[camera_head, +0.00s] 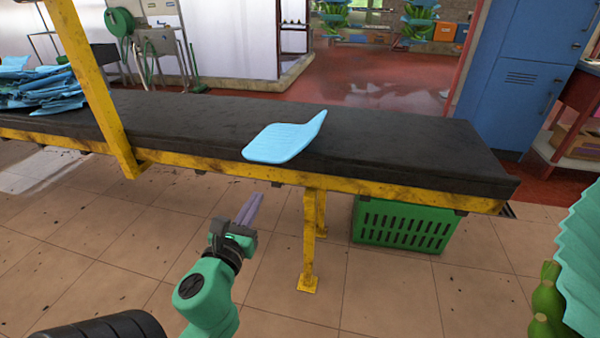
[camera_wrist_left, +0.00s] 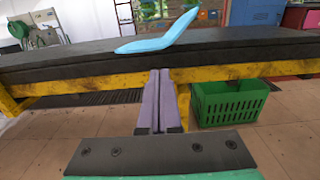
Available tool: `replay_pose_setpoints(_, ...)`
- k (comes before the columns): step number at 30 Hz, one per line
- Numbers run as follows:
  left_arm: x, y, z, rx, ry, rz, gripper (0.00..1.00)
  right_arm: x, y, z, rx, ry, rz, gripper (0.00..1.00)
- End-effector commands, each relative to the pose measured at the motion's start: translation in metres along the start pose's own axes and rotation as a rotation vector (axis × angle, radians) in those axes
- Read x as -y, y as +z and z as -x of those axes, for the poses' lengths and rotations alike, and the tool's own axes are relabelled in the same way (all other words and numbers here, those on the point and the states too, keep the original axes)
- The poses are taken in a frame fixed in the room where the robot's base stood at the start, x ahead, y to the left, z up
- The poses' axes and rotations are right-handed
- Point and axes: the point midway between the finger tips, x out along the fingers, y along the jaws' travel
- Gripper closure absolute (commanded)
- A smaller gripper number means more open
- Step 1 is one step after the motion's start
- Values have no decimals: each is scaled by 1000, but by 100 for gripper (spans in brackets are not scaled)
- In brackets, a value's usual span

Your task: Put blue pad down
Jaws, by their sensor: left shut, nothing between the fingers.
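A light blue pad (camera_head: 285,140) lies on the black top of the long bench (camera_head: 400,142), near its front edge. Its far right corner bends upward. The pad also shows in the left wrist view (camera_wrist_left: 160,40), above and beyond the fingers. My left gripper (camera_head: 251,208) is in front of the bench, below its top and apart from the pad. Its purple fingers are together with nothing between them, as the left wrist view (camera_wrist_left: 160,88) also shows. My right gripper is not seen in either view.
A pile of blue pads (camera_head: 40,92) lies at the bench's left end, behind a yellow post (camera_head: 92,85). A green crate (camera_head: 405,225) stands under the bench. Green bananas with a pleated light blue pad (camera_head: 582,255) hang at the right edge. The bench top right of the pad is clear.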

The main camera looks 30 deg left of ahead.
Motion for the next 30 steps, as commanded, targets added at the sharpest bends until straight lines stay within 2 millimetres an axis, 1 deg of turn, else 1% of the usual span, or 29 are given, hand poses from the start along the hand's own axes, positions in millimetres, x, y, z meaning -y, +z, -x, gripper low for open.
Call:
replay_pose_setpoints(1, 1, 6, -10, 4, -2, -1, 100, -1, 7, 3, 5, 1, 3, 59)
replay_pose_setpoints(6, 1, 5, -48, 4, -2, 2, 100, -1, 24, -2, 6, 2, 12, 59)
replay_pose_setpoints(12, 0, 3, -91, 3, 1, 4, 100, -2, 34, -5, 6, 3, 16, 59)
replay_pose_setpoints(15, 0, 2, -108, 0, 0, 5, 100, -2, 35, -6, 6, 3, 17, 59)
replay_pose_setpoints(18, 0, 1, -119, 0, 0, 5, 100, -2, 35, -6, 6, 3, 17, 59)
replay_pose_setpoints(21, 0, 0, -124, -2, 0, 5, 100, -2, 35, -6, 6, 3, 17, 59)
replay_pose_setpoints(30, 0, 0, -125, -2, -1, 5, 100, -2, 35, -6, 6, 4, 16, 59)
